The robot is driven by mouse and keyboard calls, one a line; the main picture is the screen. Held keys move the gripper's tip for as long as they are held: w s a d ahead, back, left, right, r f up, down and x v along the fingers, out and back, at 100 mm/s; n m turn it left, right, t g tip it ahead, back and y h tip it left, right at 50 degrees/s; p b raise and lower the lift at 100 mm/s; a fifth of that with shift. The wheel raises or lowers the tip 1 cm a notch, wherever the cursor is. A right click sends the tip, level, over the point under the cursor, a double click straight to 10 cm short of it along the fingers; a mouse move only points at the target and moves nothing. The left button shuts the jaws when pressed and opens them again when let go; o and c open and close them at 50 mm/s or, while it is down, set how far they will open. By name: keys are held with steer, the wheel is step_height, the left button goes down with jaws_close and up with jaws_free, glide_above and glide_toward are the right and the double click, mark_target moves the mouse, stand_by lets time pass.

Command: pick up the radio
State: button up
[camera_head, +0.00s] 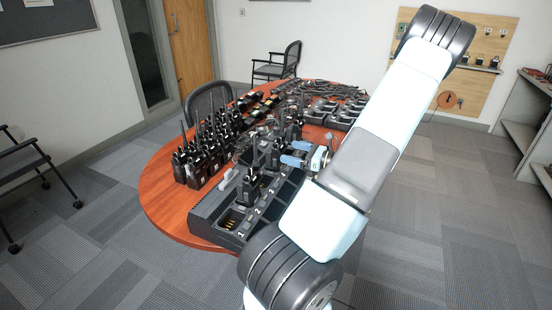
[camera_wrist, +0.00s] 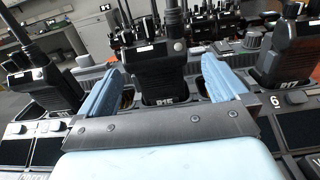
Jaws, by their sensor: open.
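My gripper (camera_wrist: 163,64) has two blue fingers, apart, one on each side of this radio. I cannot tell whether they touch it. The gripper (camera_head: 296,153) also shows in the head view, low over the charging bank (camera_head: 207,207) among the radios. The lower part of the radio is hidden by the slot and my gripper's body.
Neighbouring radios stand close on the left (camera_wrist: 38,78) and right (camera_wrist: 288,48) in the wrist view. The round wooden table (camera_head: 157,195) is crowded with radios and other gear. Several front charger slots are empty. Chairs (camera_head: 280,65) stand around the table.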

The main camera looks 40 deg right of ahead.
mark_target(272, 153)
steer(key=shift+a+f+x, duration=0.1)
steer(key=shift+a+x, duration=0.05)
steer(key=shift+x, duration=2.05)
steer(key=shift+a+f+x, duration=0.1)
steer(key=shift+x, duration=2.05)
steer(key=shift+s, duration=0.1)
steer(key=c, duration=1.1)
